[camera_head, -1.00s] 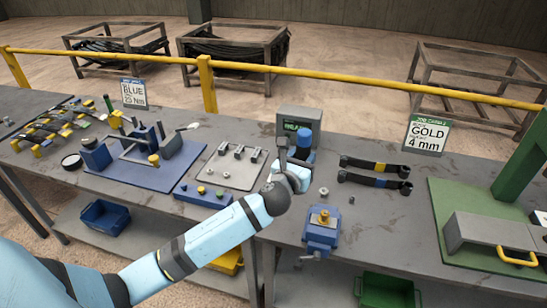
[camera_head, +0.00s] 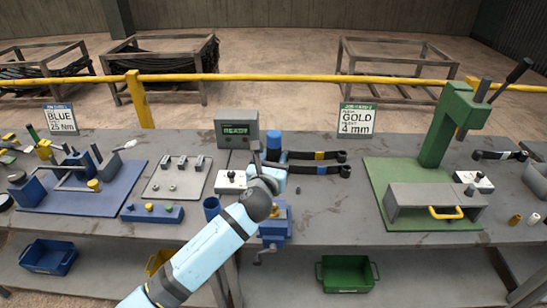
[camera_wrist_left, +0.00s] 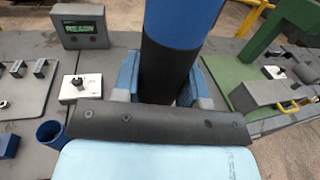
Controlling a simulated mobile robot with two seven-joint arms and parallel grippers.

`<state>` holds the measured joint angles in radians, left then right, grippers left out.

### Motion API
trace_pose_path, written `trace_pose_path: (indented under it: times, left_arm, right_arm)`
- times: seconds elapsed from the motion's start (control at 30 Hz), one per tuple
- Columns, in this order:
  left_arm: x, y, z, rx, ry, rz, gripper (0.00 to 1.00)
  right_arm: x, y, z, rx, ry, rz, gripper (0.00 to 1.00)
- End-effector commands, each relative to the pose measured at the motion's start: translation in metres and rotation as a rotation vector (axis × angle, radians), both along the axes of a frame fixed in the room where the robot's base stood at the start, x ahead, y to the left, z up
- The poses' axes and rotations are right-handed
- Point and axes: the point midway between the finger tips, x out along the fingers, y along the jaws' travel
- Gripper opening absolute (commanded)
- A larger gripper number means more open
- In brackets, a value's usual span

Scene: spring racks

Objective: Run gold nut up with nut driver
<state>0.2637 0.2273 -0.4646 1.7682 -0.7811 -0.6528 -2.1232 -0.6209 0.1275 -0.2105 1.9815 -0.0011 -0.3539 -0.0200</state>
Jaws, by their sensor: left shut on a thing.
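My left gripper (camera_head: 268,165) is shut on the nut driver, a tool with a blue upper part (camera_head: 274,141) and a black lower part. In the left wrist view the driver (camera_wrist_left: 178,60) stands upright between the blue-grey fingers (camera_wrist_left: 165,85); its lower end is hidden behind the wrist. A blue vise (camera_head: 275,232) stands at the table's front, just below my gripper in the head view. A gold part (camera_head: 281,211) shows at its top, mostly hidden by my arm, and I cannot tell whether the driver touches it. My right gripper is not in view.
A display reading READY (camera_head: 237,128) stands behind. A white block (camera_head: 230,181) and blue cup (camera_head: 211,208) are left of my gripper. Black strips (camera_head: 318,169) lie right of it, near the GOLD 4 mm card (camera_head: 356,119). A green press (camera_head: 447,130) stands farther right.

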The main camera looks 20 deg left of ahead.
Motion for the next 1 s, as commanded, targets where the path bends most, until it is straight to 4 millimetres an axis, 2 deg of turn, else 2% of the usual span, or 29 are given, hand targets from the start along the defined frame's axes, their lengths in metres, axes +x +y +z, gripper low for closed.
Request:
trace_pose_path:
  times: [0.2, 0.5, 1.0]
  left_arm:
    - [0.000, 0.000, -0.021, -0.001, -0.003, 0.000, 0.06]
    - [0.000, 0.000, -0.045, 0.000, -0.003, 0.000, 0.06]
    - [0.000, 0.000, -0.054, -0.001, -0.003, -0.001, 0.06]
  right_arm:
    - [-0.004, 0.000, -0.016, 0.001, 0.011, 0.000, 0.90]
    - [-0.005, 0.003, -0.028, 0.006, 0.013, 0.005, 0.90]
    - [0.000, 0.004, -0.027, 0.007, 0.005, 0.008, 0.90]
